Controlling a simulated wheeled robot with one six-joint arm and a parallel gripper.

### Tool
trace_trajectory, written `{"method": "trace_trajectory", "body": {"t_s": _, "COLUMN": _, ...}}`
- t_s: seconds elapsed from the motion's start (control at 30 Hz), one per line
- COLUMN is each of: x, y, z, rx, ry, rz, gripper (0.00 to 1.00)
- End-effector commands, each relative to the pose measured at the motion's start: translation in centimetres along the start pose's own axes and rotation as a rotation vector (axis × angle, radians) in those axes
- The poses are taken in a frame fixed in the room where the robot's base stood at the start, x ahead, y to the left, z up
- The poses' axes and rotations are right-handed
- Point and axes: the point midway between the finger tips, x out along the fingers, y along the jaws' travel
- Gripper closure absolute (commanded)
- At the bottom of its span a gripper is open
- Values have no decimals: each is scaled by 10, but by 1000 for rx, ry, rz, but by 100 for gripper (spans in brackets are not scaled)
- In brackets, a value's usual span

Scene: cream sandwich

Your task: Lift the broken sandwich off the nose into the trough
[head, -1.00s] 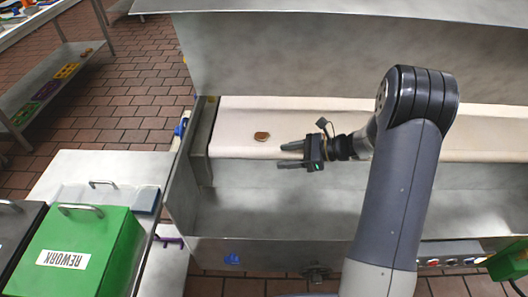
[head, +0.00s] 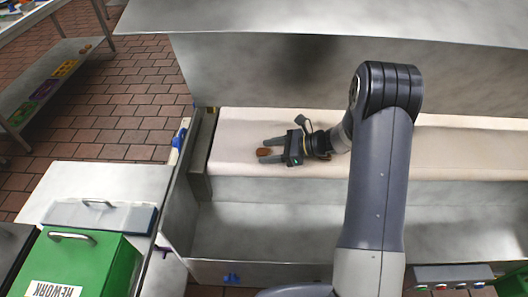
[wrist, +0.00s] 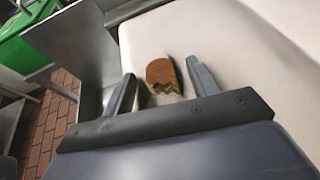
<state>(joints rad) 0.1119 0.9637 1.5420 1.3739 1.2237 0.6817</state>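The broken sandwich (head: 264,151) is a brown piece with a jagged broken edge, lying on the pale belt near its left end, the nose (head: 207,150). In the wrist view the broken sandwich (wrist: 162,76) lies between the tips of my open gripper (wrist: 163,82), jagged edge towards the palm. A gap shows on the left side; the right finger is nearer to it. My gripper (head: 268,150) points left, low over the belt. The steel trough (head: 270,225) runs along the near side of the belt, and its floor looks empty.
A green REWORK bin (head: 85,265) with a handle stands at the lower left beside a grey-lidded box (head: 98,216). A steel hood (head: 300,70) overhangs the far side of the belt. A steel side wall (head: 180,205) closes the trough's left end.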

Motion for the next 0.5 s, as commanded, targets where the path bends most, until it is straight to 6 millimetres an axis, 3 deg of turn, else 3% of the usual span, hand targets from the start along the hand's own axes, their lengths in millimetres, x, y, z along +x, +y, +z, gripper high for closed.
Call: {"method": "trace_trajectory", "body": {"t_s": 0.5, "x": 0, "y": 0, "z": 0, "rx": 0, "ry": 0, "rz": 0, "gripper": 87}}
